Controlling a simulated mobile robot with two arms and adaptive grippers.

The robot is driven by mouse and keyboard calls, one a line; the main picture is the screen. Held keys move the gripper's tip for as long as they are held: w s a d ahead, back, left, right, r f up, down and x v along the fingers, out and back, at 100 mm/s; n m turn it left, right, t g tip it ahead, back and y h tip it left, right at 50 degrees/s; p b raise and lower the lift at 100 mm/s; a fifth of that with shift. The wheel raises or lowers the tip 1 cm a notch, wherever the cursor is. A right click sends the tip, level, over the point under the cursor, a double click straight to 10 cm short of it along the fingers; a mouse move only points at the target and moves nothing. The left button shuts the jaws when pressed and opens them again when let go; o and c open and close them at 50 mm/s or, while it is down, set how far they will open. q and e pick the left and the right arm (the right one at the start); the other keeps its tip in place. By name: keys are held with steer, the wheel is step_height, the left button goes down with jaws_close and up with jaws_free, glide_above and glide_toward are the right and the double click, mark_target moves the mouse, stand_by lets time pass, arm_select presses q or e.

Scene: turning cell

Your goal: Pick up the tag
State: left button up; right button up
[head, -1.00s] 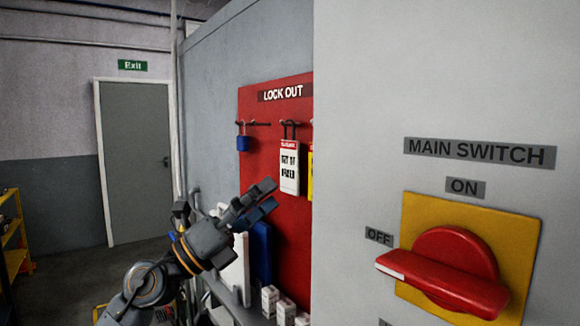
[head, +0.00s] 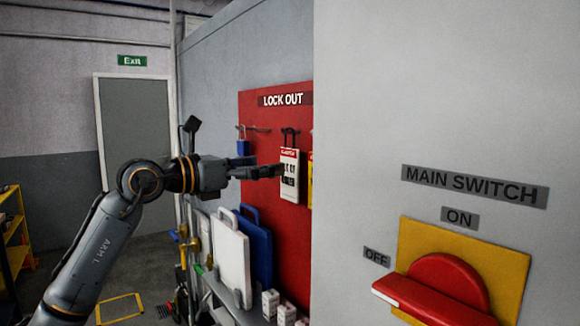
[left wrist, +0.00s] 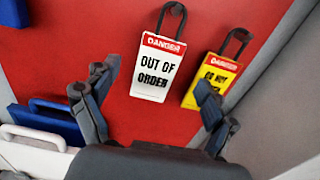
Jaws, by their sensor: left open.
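A white tag (head: 290,188) with a red top band hangs from a hook on the red lockout board (head: 275,225). In the left wrist view the tag (left wrist: 154,68) reads "DANGER OUT OF ORDER" and has a dark loop. My left gripper (head: 274,171) is at the tag's height, its fingertips overlapping the tag's face in the head view. In the left wrist view the open left gripper (left wrist: 155,105) has one finger left of the white tag and the other over the yellow tag (left wrist: 211,82). Whether it touches either tag is unclear. My right gripper is not in view.
A blue padlock (head: 243,148) hangs on the board left of the tag. Below stand a white panel (head: 230,255) and a blue panel (head: 255,250) on a shelf with small white boxes (head: 270,303). The red main switch (head: 440,290) is on the grey wall at right.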

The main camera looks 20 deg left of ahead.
mark_target(288, 162)
arm_select(q)
steer(key=p+x, duration=0.1)
steer(key=x, duration=0.1)
steer(key=p+x, duration=0.2)
steer(key=x, duration=0.1)
steer(key=shift+r, duration=0.2)
steer(key=shift+w+d+f, duration=0.1)
steer(key=shift+w+d, duration=0.05)
steer(key=shift+c, duration=1)
steer(key=c, duration=1)
